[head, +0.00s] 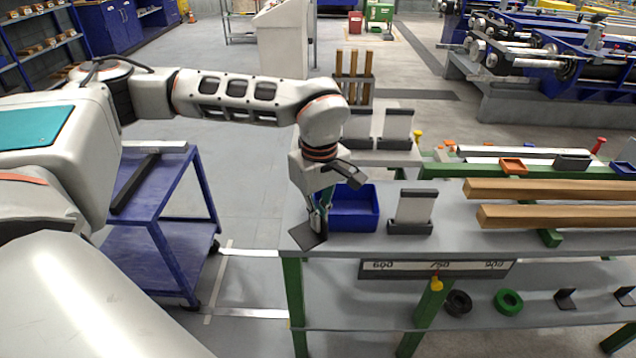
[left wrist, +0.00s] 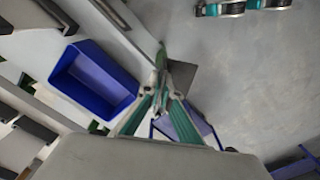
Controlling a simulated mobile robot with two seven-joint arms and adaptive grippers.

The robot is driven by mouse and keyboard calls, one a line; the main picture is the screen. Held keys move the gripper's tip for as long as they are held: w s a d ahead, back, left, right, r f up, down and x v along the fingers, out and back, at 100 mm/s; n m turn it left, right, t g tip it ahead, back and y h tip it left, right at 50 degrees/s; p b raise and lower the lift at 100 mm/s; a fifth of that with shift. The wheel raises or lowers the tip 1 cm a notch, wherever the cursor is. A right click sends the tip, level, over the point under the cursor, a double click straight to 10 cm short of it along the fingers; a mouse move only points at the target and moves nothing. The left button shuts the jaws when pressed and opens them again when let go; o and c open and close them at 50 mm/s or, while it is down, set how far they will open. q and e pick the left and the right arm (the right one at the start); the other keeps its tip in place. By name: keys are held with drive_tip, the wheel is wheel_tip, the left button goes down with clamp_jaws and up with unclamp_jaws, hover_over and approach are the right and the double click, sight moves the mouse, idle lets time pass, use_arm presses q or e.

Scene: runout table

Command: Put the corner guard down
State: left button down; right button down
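The corner guard (head: 307,236) is a dark grey angled piece at the near left corner of the grey runout table (head: 370,244). My left gripper (head: 318,222) points down at it, with its fingers closed together on the guard's raised part. In the left wrist view the fingertips (left wrist: 161,72) meet at the edge of the guard (left wrist: 183,77), whose flat face shows to the right. I cannot tell whether the guard touches the tabletop or hangs slightly above it. My right gripper is not in view.
A blue bin (head: 353,208) stands right behind the gripper; it also shows in the left wrist view (left wrist: 95,82). A grey holder (head: 410,227) and wooden beams (head: 550,215) lie farther right. A blue cart (head: 150,205) stands left, across a floor gap. Similar dark angle pieces (head: 565,298) lie on the lower shelf.

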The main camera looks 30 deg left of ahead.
use_arm(q)
drive_tip(key=s+d+f+m, duration=0.2)
drive_tip(key=f+m, duration=0.4)
drive_tip(key=f, duration=0.1)
drive_tip(key=s+d+f+m, duration=0.2)
drive_tip(key=f+m, duration=0.5)
drive_tip(key=shift+s+d+m, duration=0.15)
drive_tip(key=shift+s+m, duration=0.15)
drive_tip(key=shift+s, duration=0.05)
drive_tip(key=shift+w, duration=0.15)
